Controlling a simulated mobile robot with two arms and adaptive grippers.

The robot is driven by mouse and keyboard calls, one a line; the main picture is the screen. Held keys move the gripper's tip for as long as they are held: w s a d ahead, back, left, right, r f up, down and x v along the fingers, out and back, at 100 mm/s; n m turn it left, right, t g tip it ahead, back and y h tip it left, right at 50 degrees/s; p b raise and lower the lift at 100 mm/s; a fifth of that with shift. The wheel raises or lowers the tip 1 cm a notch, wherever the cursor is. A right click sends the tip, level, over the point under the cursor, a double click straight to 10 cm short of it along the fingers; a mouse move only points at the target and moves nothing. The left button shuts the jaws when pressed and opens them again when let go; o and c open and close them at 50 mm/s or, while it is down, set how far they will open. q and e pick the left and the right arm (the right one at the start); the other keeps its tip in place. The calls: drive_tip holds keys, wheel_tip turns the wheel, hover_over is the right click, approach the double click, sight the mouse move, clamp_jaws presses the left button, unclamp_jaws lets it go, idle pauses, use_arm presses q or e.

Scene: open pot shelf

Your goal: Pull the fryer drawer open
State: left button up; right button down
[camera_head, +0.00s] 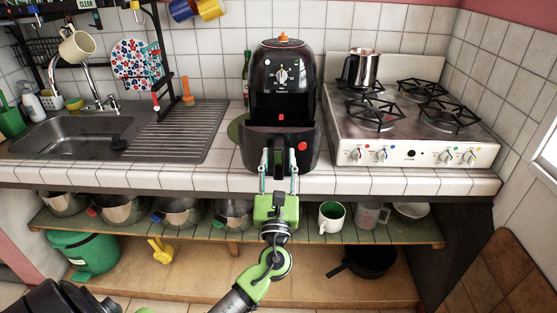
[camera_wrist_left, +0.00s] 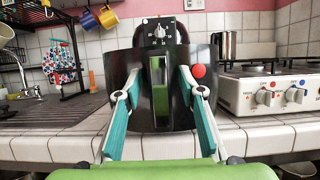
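The black air fryer (camera_head: 284,82) stands on the tiled counter between sink and stove, its dial facing me. Its drawer (camera_head: 301,163) juts forward below the body, with a red dot on its front; the drawer front also fills the middle of the left wrist view (camera_wrist_left: 128,108). The upright drawer handle (camera_wrist_left: 159,85) lies between the fingers of my left gripper (camera_wrist_left: 164,88). My left gripper (camera_head: 279,160) is open around the handle, with gaps visible on both sides. My right gripper is not in view.
A white gas stove (camera_head: 411,152) with a metal pot (camera_head: 360,69) stands to the right. A sink (camera_head: 60,131) is to the left. Below the counter edge, a shelf (camera_head: 300,236) holds several pots, a green-white mug (camera_head: 331,217) and a measuring cup (camera_head: 371,216).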

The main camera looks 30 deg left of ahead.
use_arm(q)
drive_tip(key=v, duration=1.2)
wheel_tip(320, 180, down, 24)
drive_tip(key=n+g+h, duration=0.4)
drive_tip(key=g, duration=0.1)
drive_tip(key=s+f+n+g+h, duration=0.1)
drive_tip(key=s+f+n+g, duration=0.15)
drive_tip(key=f, duration=0.65)
drive_tip(key=s+f+n+g+h, duration=0.2)
drive_tip(key=s+f, duration=0.2)
drive_tip(key=f, duration=0.5)
drive_tip(key=s+d+f+n+g+h, duration=0.25)
drive_tip(key=s+f+n+g, duration=0.35)
drive_tip(key=s+f, duration=0.75)
drive_tip(key=s+d+f+n+g+h, duration=0.1)
drive_tip(key=s+f+n, duration=0.3)
drive_tip(key=s, duration=0.6)
drive_tip(key=s+d+f+n+g+h, duration=0.1)
drive_tip(key=s+d+f+n, duration=0.2)
drive_tip(key=s+n, duration=0.6)
wheel_tip(320, 180, down, 2)
drive_tip(key=shift+s+f+g, duration=0.25)
drive_tip(key=shift+s+g, duration=0.1)
drive_tip(key=shift+s, duration=0.4)
